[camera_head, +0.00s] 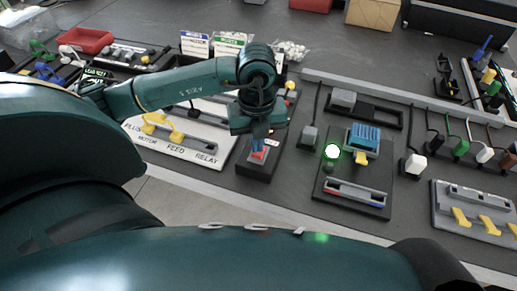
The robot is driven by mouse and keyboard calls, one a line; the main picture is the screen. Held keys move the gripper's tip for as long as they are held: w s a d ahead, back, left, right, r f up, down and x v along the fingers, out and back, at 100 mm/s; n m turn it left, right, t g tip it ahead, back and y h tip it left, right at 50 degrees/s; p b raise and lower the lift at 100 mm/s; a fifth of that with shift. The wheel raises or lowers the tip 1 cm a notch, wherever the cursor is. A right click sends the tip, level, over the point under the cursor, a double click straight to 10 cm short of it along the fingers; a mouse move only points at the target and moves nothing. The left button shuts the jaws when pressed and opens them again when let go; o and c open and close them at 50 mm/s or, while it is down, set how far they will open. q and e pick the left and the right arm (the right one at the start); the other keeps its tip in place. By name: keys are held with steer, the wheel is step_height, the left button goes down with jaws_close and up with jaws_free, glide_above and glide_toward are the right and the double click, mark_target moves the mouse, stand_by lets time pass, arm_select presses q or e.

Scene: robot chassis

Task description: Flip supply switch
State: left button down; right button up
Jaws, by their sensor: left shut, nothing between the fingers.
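The supply switch appears to be the small dark block (256,172) with a red and blue part on top, just left of the picture's middle. A small white label sits beside its rocker. My left gripper (258,147) points down right over this block, shut and empty, with its tips at or very near the red and blue part. Whether the tips touch it cannot be told. The gripper hides part of the switch, so its position is unclear. My right gripper is not in view.
A white panel (203,152) with yellow levers lies left of the switch. A dark module (351,207) with a lit green lamp (333,151) and a blue ribbed part stands to the right. Corded plugs and a grey lever block (472,213) lie further right. The table's front edge runs below.

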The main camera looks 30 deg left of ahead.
arm_select(q)
steer(key=shift+f+b, duration=0.65)
steer(key=shift+f, duration=0.2)
steer(key=shift+r, duration=0.15)
steer(key=shift+r+p, duration=2.65)
steer(key=shift+r, duration=0.8)
